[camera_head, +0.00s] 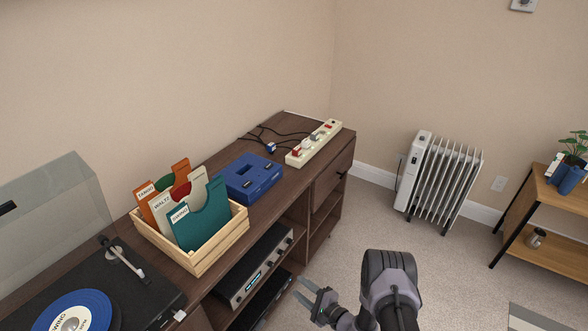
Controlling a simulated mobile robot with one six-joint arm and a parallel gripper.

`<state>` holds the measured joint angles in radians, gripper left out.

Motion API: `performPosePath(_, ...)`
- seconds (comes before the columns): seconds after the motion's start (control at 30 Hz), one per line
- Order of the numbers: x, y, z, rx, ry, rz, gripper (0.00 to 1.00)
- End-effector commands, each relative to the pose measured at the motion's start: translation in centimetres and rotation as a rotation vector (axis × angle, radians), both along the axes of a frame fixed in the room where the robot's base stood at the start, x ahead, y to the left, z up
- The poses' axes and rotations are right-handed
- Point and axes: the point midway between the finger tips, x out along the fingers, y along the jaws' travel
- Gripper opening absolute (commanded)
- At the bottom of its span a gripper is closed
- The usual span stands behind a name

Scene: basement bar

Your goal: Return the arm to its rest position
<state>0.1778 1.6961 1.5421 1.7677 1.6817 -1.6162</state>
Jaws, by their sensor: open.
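My gripper (312,294) shows at the bottom centre, in front of the dark wood cabinet (326,172). Its two fingers point up and left and stand apart, with nothing between them. It is beside the open shelves, lower than the cabinet top; I cannot tell the exact gap to the cabinet.
On the cabinet stand a turntable (150,290), a wooden crate (225,243) of record dividers, a blue box (250,178) and a power strip (314,143). A receiver (256,266) sits on a shelf. A radiator (440,180) and a side table (545,207) stand beyond open carpet.

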Motion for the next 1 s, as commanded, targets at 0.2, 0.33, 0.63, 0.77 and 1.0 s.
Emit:
performPosePath(0.2, 1.9, 6.0, 20.6, -0.001, -0.023, 0.411, 0.41)
performPosePath(0.33, -3.5, 8.1, 32.3, -0.151, 0.014, 0.665, 0.41)
performPosePath(0.63, -21.2, 3.0, 45.5, -0.821, 0.076, 0.815, 0.41)
performPosePath(0.77, -26.1, -1.3, 47.2, -1.098, 0.05, 0.693, 0.41)
performPosePath(1.0, -29.0, -5.3, 48.2, -1.306, 0.002, 0.529, 0.41)
